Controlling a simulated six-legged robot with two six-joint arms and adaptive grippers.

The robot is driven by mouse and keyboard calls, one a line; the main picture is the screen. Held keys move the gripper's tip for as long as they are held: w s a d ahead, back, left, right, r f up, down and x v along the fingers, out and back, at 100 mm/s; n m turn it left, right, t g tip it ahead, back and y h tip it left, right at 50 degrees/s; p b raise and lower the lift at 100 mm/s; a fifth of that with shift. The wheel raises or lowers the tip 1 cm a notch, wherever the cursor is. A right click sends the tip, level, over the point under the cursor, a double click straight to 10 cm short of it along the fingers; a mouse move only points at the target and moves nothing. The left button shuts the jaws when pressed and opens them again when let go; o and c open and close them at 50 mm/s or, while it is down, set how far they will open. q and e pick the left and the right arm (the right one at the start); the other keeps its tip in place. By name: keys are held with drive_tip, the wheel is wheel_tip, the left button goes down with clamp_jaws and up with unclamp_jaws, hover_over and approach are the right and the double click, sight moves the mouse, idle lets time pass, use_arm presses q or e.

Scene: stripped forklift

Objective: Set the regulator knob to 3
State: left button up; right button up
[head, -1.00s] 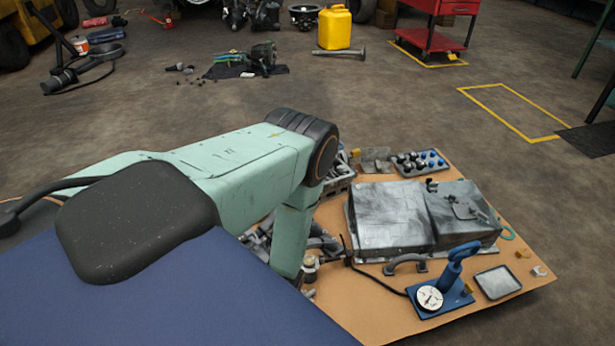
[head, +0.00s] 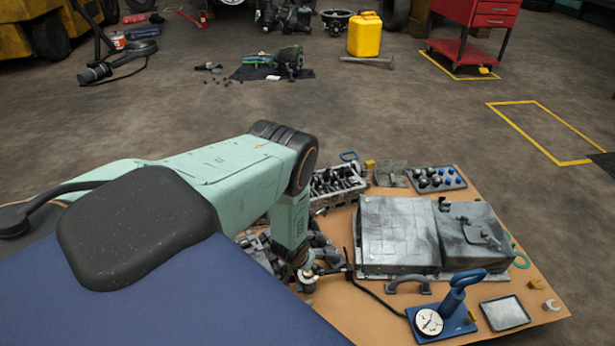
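A blue gauge unit (head: 455,320) with a round white dial (head: 429,322) and an upright blue handle (head: 455,295) stands near the front right of the cardboard-brown work surface. I cannot make out a regulator knob or its numbers for certain. My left arm, pale green, reaches in from the left and bends down over the left part of the surface. Its lower end is among dark metal parts, and I cannot make out the gripper fingers. A small metal fitting (head: 308,278) is close beside that lower end. My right gripper is not in view.
A grey metal case (head: 396,235) fills the middle of the work surface (head: 375,318). An engine part (head: 338,187), a tray of fittings (head: 436,179) and a shallow metal tray (head: 505,313) surround it. A black cable runs to the gauge unit.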

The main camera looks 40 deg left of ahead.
sight(306, 277)
use_arm(q)
drive_tip(key=shift+n, duration=0.3)
drive_tip(key=b+x, duration=0.4)
drive_tip(key=x, duration=0.1)
drive_tip(key=shift+f, duration=0.4)
drive_tip(key=shift+b+x, duration=1.1)
drive_tip(key=shift+b, duration=0.05)
drive_tip(key=shift+r, duration=0.1)
drive_tip(key=shift+c, duration=0.4)
drive_tip(key=c, duration=1.1)
